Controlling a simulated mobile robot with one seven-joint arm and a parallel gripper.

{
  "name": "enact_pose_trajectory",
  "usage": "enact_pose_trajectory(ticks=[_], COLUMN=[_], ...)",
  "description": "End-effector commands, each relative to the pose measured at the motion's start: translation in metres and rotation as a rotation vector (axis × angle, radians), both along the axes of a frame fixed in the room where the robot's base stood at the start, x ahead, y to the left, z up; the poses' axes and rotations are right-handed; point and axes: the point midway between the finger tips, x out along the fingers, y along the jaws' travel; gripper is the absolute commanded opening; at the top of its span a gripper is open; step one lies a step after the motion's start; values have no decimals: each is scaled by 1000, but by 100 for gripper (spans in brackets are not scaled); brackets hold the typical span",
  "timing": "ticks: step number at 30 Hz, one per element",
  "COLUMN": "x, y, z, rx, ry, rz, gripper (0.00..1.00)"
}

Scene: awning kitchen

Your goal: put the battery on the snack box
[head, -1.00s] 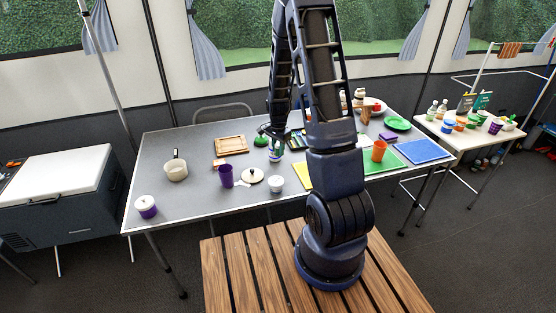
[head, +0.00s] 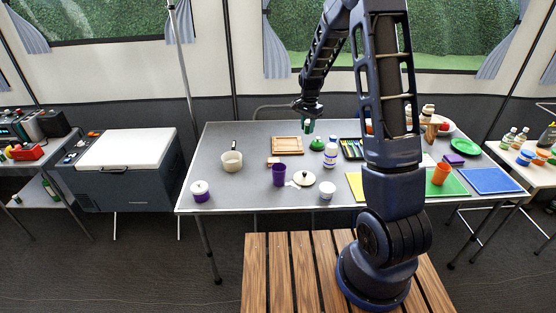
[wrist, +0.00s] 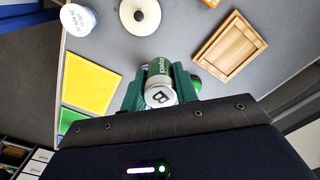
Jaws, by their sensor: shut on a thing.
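My gripper (wrist: 160,88) is shut on the battery (wrist: 159,92), a green and silver cylinder whose round end faces the wrist camera. In the head view my gripper (head: 308,112) is above the table, left of the white and blue bottle, with the green battery (head: 308,127) below it. A small orange-brown box (head: 272,162), which may be the snack box, lies in front of the wooden tray, between the pot and the purple cup. Part of an orange thing, likely that box (wrist: 211,3), shows at the wrist view's top edge. Its label is unreadable.
A wooden tray (head: 287,145), green dome-shaped thing (head: 317,144), white and blue bottle (head: 330,154), purple cup (head: 279,175), lid (head: 304,178), white cup (head: 326,190) and pot (head: 231,160) stand around.

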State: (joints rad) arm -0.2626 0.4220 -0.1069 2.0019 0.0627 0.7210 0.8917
Motion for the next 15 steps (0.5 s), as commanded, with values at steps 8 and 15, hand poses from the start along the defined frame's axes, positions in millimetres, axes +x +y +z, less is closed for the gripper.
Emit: enact_pose_trajectory(ticks=[8,15], x=[43,53], y=[103,145], z=[10,14], rx=[1,2], ry=[0,0], rz=[212,295], gripper=[4,4])
